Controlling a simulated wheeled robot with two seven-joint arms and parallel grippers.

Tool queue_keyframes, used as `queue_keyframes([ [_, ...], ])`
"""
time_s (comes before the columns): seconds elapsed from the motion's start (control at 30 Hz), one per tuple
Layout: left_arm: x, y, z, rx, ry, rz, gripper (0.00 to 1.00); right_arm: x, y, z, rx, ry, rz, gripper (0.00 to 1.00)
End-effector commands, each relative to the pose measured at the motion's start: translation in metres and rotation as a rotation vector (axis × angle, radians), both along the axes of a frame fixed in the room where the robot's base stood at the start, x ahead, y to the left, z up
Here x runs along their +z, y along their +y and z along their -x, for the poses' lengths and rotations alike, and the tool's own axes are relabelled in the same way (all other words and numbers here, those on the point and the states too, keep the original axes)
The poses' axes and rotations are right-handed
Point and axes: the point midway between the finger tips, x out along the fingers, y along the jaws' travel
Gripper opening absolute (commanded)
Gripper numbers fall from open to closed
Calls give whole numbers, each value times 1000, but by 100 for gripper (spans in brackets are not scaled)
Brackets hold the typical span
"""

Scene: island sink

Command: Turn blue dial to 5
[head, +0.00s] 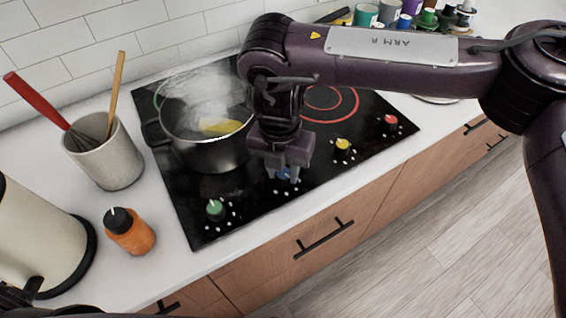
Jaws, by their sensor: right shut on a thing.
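The blue dial (284,174) sits on the front strip of the black stove top (190,213), between the green dial (215,209) and the yellow dial (343,145). My right gripper (285,172) points down over the blue dial and is shut on it. The gripper hides much of the dial, and its pointer setting cannot be read. White marks ring the dials, too small to read. A red dial (390,121) is at the right end of the row. My left gripper is not clearly in view.
A steaming black pot (210,152) with something yellow inside stands just behind and left of my gripper. An orange bottle (130,232), a utensil crock (105,157) and a cream kettle (35,240) stand at left. Several bottles and jars line the back right.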

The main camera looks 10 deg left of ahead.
Motion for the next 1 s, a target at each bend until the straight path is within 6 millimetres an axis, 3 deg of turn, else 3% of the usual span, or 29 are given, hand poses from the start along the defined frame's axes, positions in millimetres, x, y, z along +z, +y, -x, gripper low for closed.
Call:
queue_keyframes([
  [0.5, 26, 0, 0, 0, 0, 0, 36, 4, 0, -2, -438, -4, -2, 9],
  [1.0, 33, 0, 0, 0, 0, 0, 36, 2, 0, -3, -603, -5, -3, 9],
])
